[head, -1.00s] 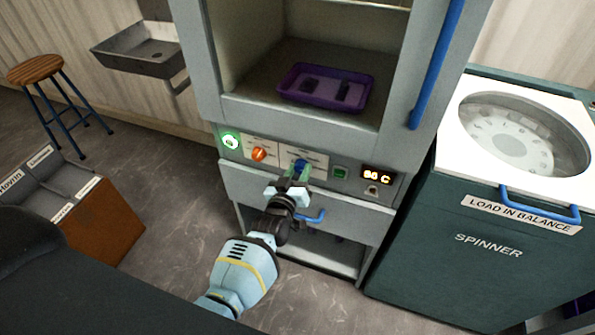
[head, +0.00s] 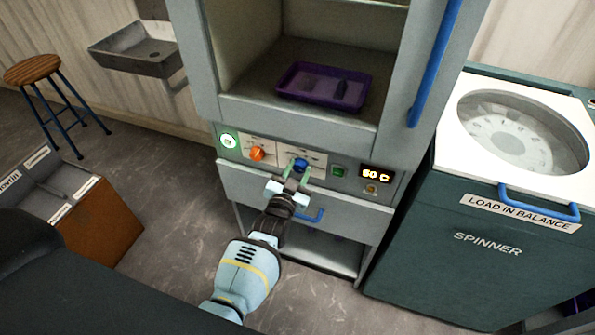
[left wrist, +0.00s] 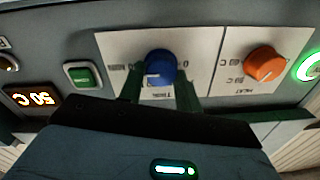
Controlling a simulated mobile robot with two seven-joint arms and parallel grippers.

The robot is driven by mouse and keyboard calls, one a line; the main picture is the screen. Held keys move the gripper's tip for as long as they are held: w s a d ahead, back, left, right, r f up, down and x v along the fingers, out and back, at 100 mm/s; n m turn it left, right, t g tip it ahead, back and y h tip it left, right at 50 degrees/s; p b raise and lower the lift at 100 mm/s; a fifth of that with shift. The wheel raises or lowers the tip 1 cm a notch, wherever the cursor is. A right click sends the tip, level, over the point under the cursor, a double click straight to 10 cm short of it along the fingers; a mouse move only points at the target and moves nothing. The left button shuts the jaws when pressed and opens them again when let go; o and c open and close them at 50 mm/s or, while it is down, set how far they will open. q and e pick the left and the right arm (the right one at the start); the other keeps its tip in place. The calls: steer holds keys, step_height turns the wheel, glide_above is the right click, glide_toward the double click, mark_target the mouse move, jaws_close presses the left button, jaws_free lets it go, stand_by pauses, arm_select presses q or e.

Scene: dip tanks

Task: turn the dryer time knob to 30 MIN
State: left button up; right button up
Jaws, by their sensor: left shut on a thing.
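The blue time knob (head: 301,164) is on the dryer's front panel, on a white plate with small markings. It also shows in the left wrist view (left wrist: 160,66), with a light mark on its face; the plate is upside down there and the minute labels are too small or covered to read. My left gripper (head: 298,174) is shut on the knob, its green fingers on either side of it (left wrist: 160,90). I cannot tell exactly which label the knob points to. My right gripper is not in view.
The orange heat knob (head: 257,154) and a lit green ring (head: 228,141) are left of the knob. A green button (head: 338,171) and a lit display (head: 375,174) are right of it. A purple tray (head: 290,93) sits inside the dryer above. The spinner (head: 470,245) stands right.

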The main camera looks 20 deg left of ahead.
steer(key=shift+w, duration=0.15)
arm_select(q)
steer(key=o, duration=1)
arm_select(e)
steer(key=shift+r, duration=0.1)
arm_select(q)
steer(key=shift+s+r+p, duration=0.15)
steer(key=shift+s+p, duration=0.25)
steer(key=shift+s, duration=0.2)
steer(key=s+p, duration=0.2)
steer(key=s, duration=0.4)
steer(key=shift+s+p, duration=0.3)
steer(key=shift+p, duration=0.05)
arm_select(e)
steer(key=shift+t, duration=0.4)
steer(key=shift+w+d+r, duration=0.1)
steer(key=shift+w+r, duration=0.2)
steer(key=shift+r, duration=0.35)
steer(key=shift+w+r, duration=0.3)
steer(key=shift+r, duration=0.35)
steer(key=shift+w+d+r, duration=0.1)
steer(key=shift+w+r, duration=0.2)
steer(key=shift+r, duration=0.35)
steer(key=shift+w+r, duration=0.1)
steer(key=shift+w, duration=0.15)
